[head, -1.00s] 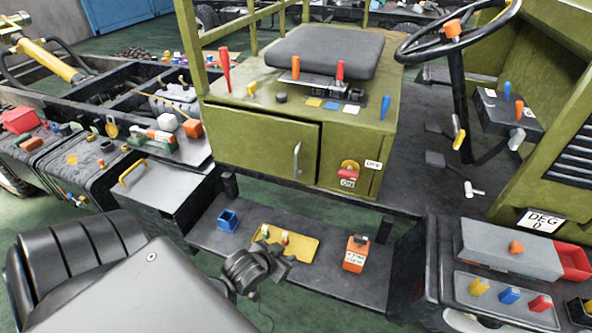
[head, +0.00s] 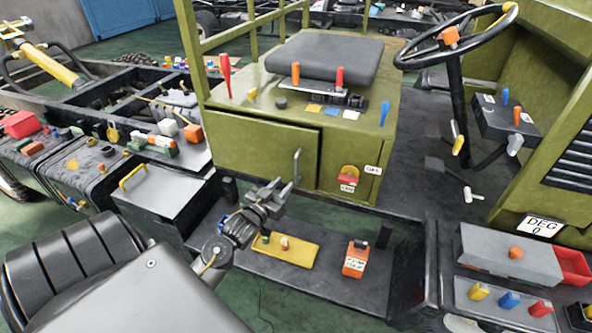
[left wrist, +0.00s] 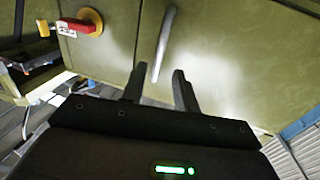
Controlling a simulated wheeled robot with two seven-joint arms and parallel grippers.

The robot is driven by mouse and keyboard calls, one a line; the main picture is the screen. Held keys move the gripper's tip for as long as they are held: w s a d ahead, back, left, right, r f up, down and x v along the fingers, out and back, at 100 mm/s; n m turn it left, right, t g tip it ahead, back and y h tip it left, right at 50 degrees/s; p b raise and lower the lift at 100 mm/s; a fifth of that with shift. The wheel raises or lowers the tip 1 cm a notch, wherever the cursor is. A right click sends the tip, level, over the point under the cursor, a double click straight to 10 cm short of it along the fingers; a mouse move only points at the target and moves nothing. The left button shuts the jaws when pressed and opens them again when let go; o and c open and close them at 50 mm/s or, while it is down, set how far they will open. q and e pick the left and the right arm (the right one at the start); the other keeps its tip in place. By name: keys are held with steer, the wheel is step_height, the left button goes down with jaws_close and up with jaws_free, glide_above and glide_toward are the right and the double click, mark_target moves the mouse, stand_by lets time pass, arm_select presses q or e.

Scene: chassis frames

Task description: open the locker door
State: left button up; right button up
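The locker door (head: 245,150) is an olive green panel below the black seat, with a thin dark line along its top edge. It looks shut or nearly so. Its upright metal handle (head: 297,166) is near its right edge. My left gripper (head: 286,187) is at the lower end of the handle. In the left wrist view, the open fingers (left wrist: 159,78) point at the door (left wrist: 225,60), and the handle (left wrist: 164,42) shows with its near end between the fingertips. I cannot tell whether they touch it. My right gripper is not in view.
A red and yellow knob (head: 348,174) sits right of the door. Below is a dark shelf with a yellow plate (head: 290,252) and an orange box (head: 355,260). A grey box with a yellow handle (head: 165,188) stands to the left. Green floor shows in front.

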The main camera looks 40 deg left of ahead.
mark_target(296, 181)
arm_select(q)
steer(key=w, duration=0.5)
steer(key=w+a+p, duration=0.1)
steer(key=w, duration=0.2)
steer(key=shift+w+a, duration=0.1)
steer(key=shift+w, duration=0.2)
steer(key=shift+c, duration=0.4)
jaws_close()
